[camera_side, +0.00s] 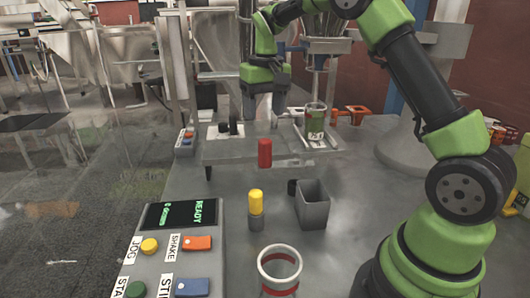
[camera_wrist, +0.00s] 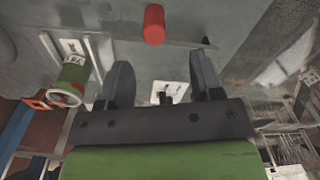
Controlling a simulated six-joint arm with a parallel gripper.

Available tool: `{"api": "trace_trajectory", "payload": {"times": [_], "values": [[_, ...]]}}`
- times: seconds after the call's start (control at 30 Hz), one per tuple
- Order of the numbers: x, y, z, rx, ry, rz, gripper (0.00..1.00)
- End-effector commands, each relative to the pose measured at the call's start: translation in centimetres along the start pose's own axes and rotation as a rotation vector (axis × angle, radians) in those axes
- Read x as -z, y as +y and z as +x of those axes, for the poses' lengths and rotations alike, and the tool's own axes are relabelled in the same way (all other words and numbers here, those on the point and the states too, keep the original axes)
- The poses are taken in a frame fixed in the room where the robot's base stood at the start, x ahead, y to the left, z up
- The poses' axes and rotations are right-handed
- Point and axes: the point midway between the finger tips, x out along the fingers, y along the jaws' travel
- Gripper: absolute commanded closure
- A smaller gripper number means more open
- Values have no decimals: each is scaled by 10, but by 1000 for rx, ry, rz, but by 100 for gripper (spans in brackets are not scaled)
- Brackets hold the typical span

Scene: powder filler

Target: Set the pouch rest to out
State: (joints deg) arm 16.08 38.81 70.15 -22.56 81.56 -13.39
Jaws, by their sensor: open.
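My gripper (camera_side: 264,104) hangs fingers down over the grey machine table (camera_side: 250,152), in the middle of the side view. In the wrist view my gripper (camera_wrist: 161,78) has its two dark fingers wide apart, with nothing held. A small black knob (camera_wrist: 168,97) on a white plate shows between and beyond the fingers. In the side view a black knob (camera_side: 236,129) stands on a pale plate, below and left of my gripper. I cannot tell which part is the pouch rest.
A red cylinder (camera_side: 265,152) stands at the table's front edge. Orange brackets (camera_side: 352,114) lie back right.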

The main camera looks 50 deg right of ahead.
Motion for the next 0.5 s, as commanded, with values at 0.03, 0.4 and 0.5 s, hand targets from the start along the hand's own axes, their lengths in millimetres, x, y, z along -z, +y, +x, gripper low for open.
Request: {"api": "trace_trajectory", "payload": {"times": [0.03,0.4,0.5], "values": [[5,4,9,-8,-16,7,40],[9,9,51,-21,-40,11,40],[9,9,70,-21,-41,11,40]]}}
